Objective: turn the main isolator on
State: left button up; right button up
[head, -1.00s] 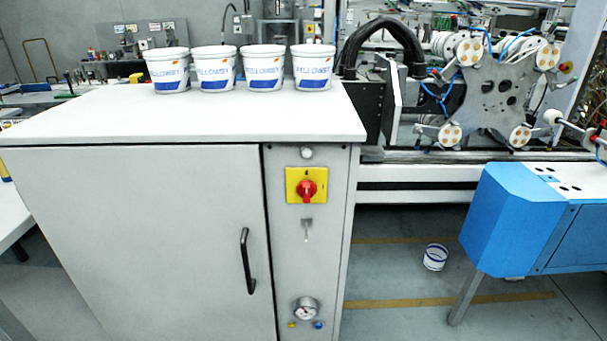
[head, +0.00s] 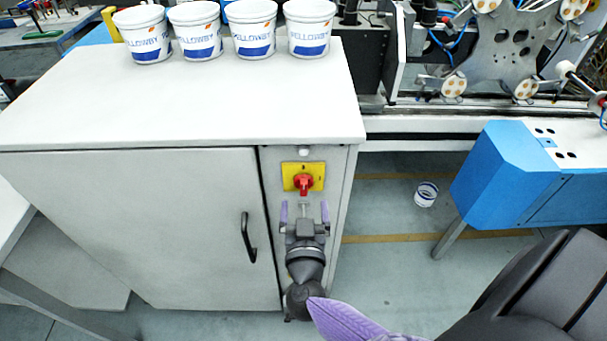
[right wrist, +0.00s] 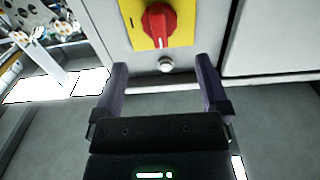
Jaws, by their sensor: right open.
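The main isolator is a red rotary knob (head: 303,184) on a yellow plate (head: 289,170), on the narrow right front panel of a white cabinet. Its grip stands about upright. In the right wrist view the knob (right wrist: 159,24) and plate (right wrist: 132,12) show at the top, cut off by the frame edge. My right gripper (head: 304,212) is open and empty, its two purple fingers just below the plate in the head view. In the right wrist view the gripper (right wrist: 161,66) has nothing between its fingers; contact with the knob does not show. My left gripper is out of view.
A small round button (head: 303,152) sits above the plate. The cabinet door has a black handle (head: 248,237). Several labelled tubs stand on the cabinet top (head: 180,110). A blue machine housing (head: 500,170) stands at right, and a tub (head: 426,194) lies on the floor.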

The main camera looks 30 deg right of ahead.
aim_at(304, 188)
jog(key=b+x, duration=0.1)
jog(key=x, duration=0.5)
jog(key=shift+w, duration=0.2)
jog(key=shift+c, duration=0.3)
jog(key=c, duration=1.2)
